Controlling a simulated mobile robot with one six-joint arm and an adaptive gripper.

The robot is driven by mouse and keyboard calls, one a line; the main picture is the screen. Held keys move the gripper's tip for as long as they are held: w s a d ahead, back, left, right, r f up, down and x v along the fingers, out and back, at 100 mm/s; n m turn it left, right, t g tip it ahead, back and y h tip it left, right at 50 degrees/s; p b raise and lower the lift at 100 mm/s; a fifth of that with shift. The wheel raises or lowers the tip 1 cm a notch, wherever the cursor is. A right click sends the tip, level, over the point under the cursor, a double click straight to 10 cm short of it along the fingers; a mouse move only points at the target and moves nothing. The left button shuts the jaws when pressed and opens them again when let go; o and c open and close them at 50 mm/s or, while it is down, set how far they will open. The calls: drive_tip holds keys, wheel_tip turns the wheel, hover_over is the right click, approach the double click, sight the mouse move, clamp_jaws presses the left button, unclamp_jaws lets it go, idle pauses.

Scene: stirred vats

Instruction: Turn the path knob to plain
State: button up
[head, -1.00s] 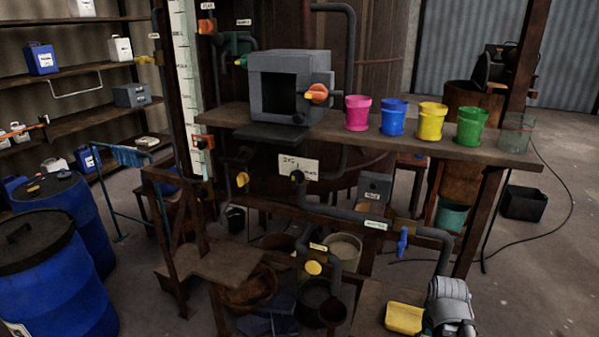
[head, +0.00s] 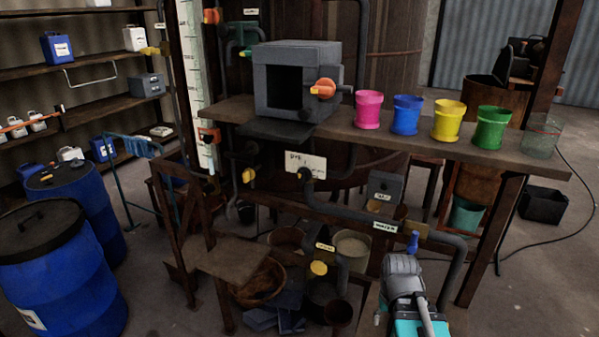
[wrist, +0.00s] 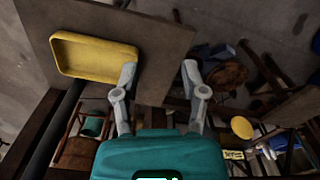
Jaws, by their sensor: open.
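I cannot read a label that says path or plain. Several knobs are candidates: an orange knob (head: 322,89) on the grey box, a yellow knob (head: 248,175) below the bench, a dark knob (head: 305,174) at a white sign, and a low yellow knob (head: 319,268), round in the wrist view (wrist: 241,127). My gripper is low at the front right in the head view, its fingers not clear there. In the wrist view my gripper (wrist: 160,75) is open and empty, its fingers apart over a brown board. It touches no knob.
The grey box (head: 297,55) and several coloured pots stand on the wooden bench (head: 400,146). Pipes with a blue valve handle (head: 413,243) run below it. A yellow tray (wrist: 62,68) lies beside my gripper. Blue barrels (head: 62,275) stand at left.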

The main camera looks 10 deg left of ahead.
drive_tip(key=shift+a, duration=0.25)
drive_tip(key=shift+w, duration=0.15)
drive_tip(key=w+a+r+n+t+h+b, duration=0.1)
drive_tip(key=w+a+r+n+t+h, duration=0.4)
drive_tip(key=n, duration=0.3)
drive_tip(key=w+a+r+n+t+h+b, duration=0.1)
drive_tip(key=w+a+r+n+t+h, duration=0.1)
drive_tip(key=w+r+n+t+h, duration=0.4)
drive_tip(key=a+r+n+t+y, duration=0.1)
drive_tip(key=a+r+n+t, duration=0.2)
drive_tip(key=a+n, duration=0.3)
drive_tip(key=w+a+r+n+t+y, duration=0.1)
drive_tip(key=a+r+n+t, duration=0.3)
drive_tip(key=a, duration=0.4)
drive_tip(key=w+a+r+n+t+y, duration=0.1)
drive_tip(key=a+r+n+t, duration=0.2)
drive_tip(key=a+r+n, duration=0.2)
drive_tip(key=a+n, duration=0.2)
drive_tip(key=n, duration=0.1)
drive_tip(key=shift+a+y+b, duration=0.3)
drive_tip(key=shift+a, duration=0.1)
